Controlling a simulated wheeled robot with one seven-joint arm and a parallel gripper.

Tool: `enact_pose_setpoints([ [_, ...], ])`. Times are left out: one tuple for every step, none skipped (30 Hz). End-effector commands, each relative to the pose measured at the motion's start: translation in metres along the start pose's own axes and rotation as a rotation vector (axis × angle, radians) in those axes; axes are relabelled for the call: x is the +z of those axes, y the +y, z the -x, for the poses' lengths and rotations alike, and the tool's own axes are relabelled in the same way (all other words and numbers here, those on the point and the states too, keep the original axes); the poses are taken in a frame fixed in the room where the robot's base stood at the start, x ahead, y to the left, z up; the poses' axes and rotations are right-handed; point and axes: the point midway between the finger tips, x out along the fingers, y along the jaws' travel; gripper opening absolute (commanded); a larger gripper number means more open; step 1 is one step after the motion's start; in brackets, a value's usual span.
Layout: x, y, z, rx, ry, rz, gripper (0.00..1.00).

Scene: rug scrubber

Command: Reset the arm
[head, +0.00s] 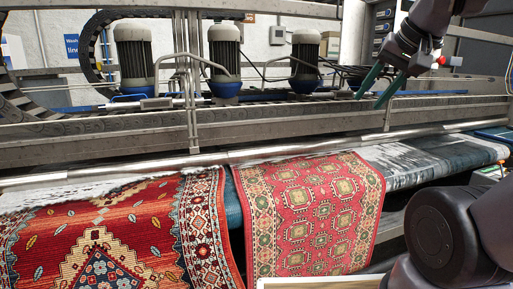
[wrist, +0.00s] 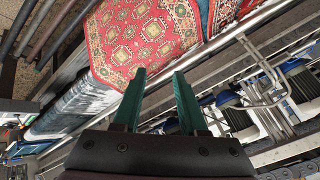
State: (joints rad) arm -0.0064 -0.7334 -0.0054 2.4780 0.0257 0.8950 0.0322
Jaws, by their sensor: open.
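My gripper (head: 376,86) is at the upper right of the head view, in front of the machine's rear frame and above the roller. Its two green fingers are apart with nothing between them. In the wrist view my gripper (wrist: 158,75) also shows open and empty, its fingers pointing toward the rugs. My arm comes in from the right side of the head view, and part of it is cut off by the picture's edge.
A red patterned rug (head: 310,215) and a larger red rug (head: 100,240) hang over the machine's front. A metal roller (head: 200,160) runs behind them. Several motors (head: 133,55) stand on the frame.

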Motion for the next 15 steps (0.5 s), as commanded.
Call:
enact_pose_setpoints([
  [0.0066, 0.0053, 0.0, 0.014, -0.008, 0.023, 0.42],
  [0.0092, 0.0075, -0.0003, 0.021, -0.012, 0.032, 0.42],
  [0.0114, 0.0094, -0.0006, 0.027, -0.017, 0.039, 0.42],
  [0.0122, 0.01, -0.0008, 0.028, -0.019, 0.042, 0.42],
  [0.0124, 0.0102, -0.0008, 0.029, -0.02, 0.044, 0.42],
  [0.0123, 0.01, -0.0009, 0.029, -0.02, 0.044, 0.42],
  [0.0121, 0.0099, -0.0008, 0.028, -0.019, 0.044, 0.42],
  [0.0119, 0.0098, -0.0008, 0.028, -0.019, 0.043, 0.42],
  [0.0118, 0.0096, -0.0008, 0.028, -0.019, 0.043, 0.42],
  [0.0117, 0.0096, -0.0008, 0.028, -0.018, 0.042, 0.42],
  [0.0116, 0.0095, -0.0007, 0.027, -0.018, 0.042, 0.42],
  [0.0115, 0.0094, -0.0007, 0.027, -0.018, 0.042, 0.42],
  [0.0114, 0.0094, -0.0007, 0.027, -0.018, 0.042, 0.42],
  [0.0113, 0.0093, -0.0007, 0.027, -0.018, 0.042, 0.42],
  [0.0113, 0.0093, -0.0007, 0.027, -0.018, 0.041, 0.42],
])
